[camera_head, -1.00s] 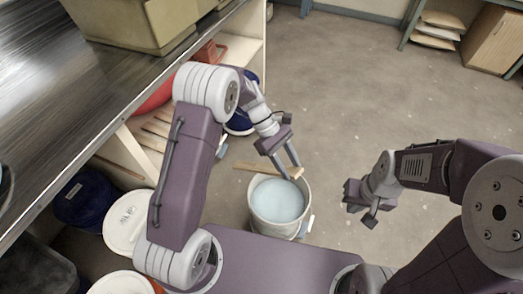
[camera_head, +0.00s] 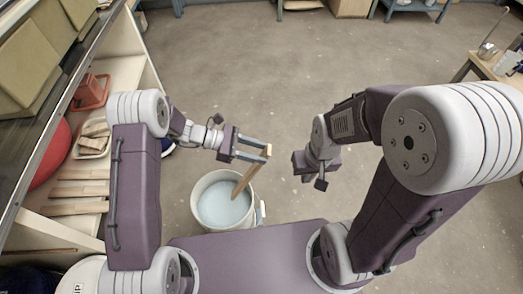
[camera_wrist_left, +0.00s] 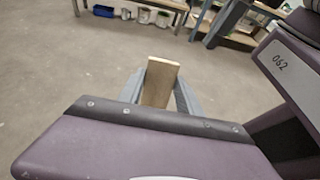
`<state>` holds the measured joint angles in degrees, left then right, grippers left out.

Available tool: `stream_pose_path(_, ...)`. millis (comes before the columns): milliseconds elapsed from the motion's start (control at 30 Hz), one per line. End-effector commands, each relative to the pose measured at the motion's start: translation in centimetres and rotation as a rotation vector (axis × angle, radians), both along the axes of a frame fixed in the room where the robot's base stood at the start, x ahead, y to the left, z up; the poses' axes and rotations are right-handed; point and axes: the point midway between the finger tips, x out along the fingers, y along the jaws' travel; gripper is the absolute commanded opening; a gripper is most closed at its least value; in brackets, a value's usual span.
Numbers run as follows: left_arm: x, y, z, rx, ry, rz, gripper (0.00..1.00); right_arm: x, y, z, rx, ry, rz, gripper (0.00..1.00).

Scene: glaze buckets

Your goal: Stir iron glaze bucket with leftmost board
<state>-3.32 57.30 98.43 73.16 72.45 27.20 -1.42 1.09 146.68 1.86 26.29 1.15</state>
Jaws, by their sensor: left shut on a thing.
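A pale bucket (camera_head: 197,217) of light blue glaze (camera_head: 222,204) stands on the floor in front of my base. No readable label shows on it. My left gripper (camera_head: 267,152) is shut on a narrow wooden board (camera_head: 248,177), above and to the right of the bucket. The board is tilted, its lower end inside the bucket at the glaze and its upper end between the fingers. The left wrist view shows the board's upper end (camera_wrist_left: 160,82) between the fingers. My right gripper (camera_head: 312,178) hangs over the floor, right of the bucket; its fingers are unclear.
A shelf unit at left holds several wooden boards (camera_head: 78,190), a tray (camera_head: 93,146) of wood pieces and a red container (camera_head: 91,92). A white lid (camera_head: 82,278) is at lower left. A small table (camera_head: 490,68) stands at far right. The middle floor is clear.

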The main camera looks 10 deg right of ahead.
Motion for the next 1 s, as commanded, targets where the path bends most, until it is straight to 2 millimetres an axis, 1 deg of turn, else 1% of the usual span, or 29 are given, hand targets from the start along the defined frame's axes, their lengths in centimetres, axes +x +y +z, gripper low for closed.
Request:
stream_pose_path(33,0.1,0.3,-1.1,-0.001,0.000,0.001,0.00,0.0,0.0,-1.0,0.000,0.000,0.000,0.00)
stream_pose_path(367,0.2,1.8,-4.7,0.000,0.001,0.000,0.00,0.0,0.0,-3.3,0.000,0.000,0.000,0.00)
stream_pose_path(1000,0.6,4.9,-12.0,0.000,0.000,0.001,0.00,0.0,0.0,-8.3,0.000,0.000,0.000,0.00)
